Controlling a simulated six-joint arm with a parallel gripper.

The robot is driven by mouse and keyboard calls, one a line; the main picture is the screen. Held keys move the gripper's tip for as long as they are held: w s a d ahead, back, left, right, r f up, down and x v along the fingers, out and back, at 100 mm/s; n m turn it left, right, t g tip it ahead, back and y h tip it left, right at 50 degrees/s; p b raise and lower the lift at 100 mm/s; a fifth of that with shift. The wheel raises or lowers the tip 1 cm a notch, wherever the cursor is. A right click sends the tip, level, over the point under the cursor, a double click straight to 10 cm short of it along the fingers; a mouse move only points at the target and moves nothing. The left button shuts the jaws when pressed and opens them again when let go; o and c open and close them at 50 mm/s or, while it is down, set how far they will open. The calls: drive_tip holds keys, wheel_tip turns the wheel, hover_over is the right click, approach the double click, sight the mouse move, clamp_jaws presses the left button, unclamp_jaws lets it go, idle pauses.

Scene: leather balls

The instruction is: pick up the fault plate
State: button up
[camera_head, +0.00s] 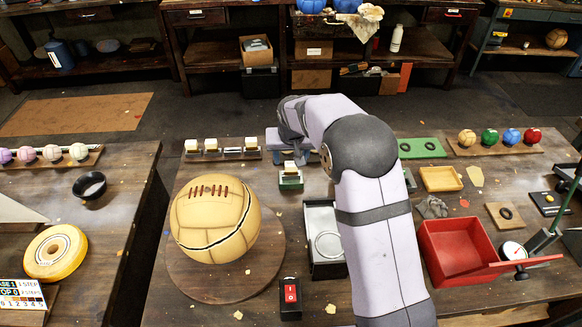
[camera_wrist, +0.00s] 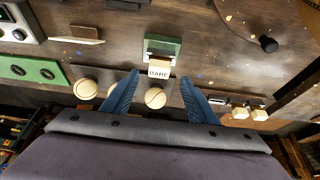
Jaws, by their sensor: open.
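A small cream plate with dark lettering, seemingly the fault plate (camera_wrist: 159,72), stands in a green holder (camera_wrist: 163,46) in the wrist view. Its word looks like "BARE" or "DARE". In the head view the cream plate (camera_head: 290,166) and green holder (camera_head: 291,182) are just below my gripper (camera_head: 289,156). In the wrist view my gripper (camera_wrist: 160,77) has its two blue fingers apart, one on each side of the plate in the picture. Nothing is held. I cannot tell the height of the fingertips above the plate.
A rack with several cream blocks (camera_head: 210,144) stands left of the holder. A large laced ball (camera_head: 214,218) sits on a round board. A dark metal tray (camera_head: 325,212) lies in front of the holder. A wrist-view rack carries pale balls (camera_wrist: 155,97) near the fingers.

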sight(291, 164)
drive_tip(key=shift+p+x, duration=1.35)
drive_tip(key=shift+x, duration=1.65)
drive_tip(key=shift+d, duration=0.1)
drive_tip(key=c, duration=1.1)
